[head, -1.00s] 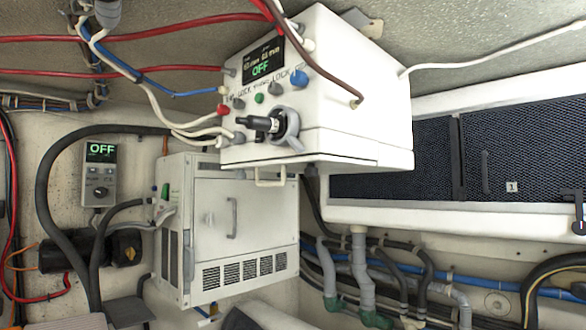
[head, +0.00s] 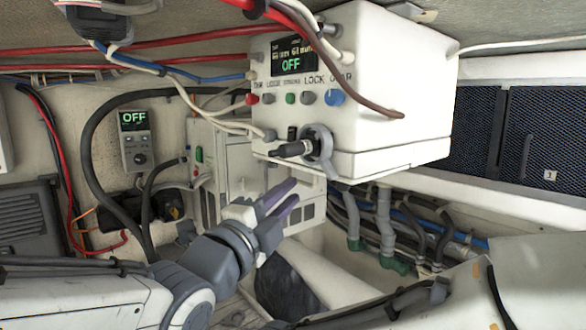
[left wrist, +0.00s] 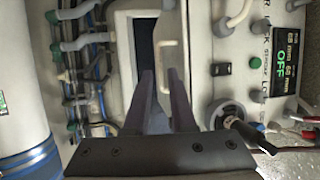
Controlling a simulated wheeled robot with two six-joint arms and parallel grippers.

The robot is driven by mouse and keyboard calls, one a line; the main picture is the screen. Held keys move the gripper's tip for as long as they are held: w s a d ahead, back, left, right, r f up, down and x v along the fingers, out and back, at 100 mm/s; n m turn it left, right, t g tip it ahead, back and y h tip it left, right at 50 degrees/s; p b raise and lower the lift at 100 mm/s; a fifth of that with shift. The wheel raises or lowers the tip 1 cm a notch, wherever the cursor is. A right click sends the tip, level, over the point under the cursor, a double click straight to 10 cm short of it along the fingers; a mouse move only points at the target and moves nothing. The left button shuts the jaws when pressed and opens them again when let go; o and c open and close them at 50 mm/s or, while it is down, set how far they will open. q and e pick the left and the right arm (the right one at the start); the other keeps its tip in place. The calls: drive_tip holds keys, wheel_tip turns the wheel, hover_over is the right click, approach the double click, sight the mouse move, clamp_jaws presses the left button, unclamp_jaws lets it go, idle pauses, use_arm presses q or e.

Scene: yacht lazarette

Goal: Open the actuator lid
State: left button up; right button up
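The actuator is a white box (head: 370,85) hanging high in the middle of the head view, with an "OFF" display, coloured buttons and a black lever on its front. A seam near its bottom marks off a lower part that looks like the lid (head: 395,158); it appears closed. A pale U-shaped handle (left wrist: 168,42) shows in the left wrist view, ahead of the fingers. My left gripper (head: 293,190) is below the box front, its purple fingers apart and empty. Its fingers (left wrist: 160,72) point toward the handle; I cannot tell whether they touch it. My right gripper is not seen.
A white vented cabinet (head: 207,170) stands behind my left gripper. Black hoses, red cables (head: 190,42) and a small "OFF" panel (head: 137,140) are to the left. Grey pipes (head: 384,215) run below the box. Dark mesh panels (head: 545,135) are at the right.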

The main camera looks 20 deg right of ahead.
sight(301, 183)
use_arm(q)
drive_tip(key=p+x, duration=0.2)
drive_tip(key=x, duration=0.2)
drive_tip(key=shift+r, duration=0.15)
drive_tip(key=shift+w+d, duration=0.4)
drive_tip(key=shift+d, duration=0.1)
clamp_jaws()
idle(0.9)
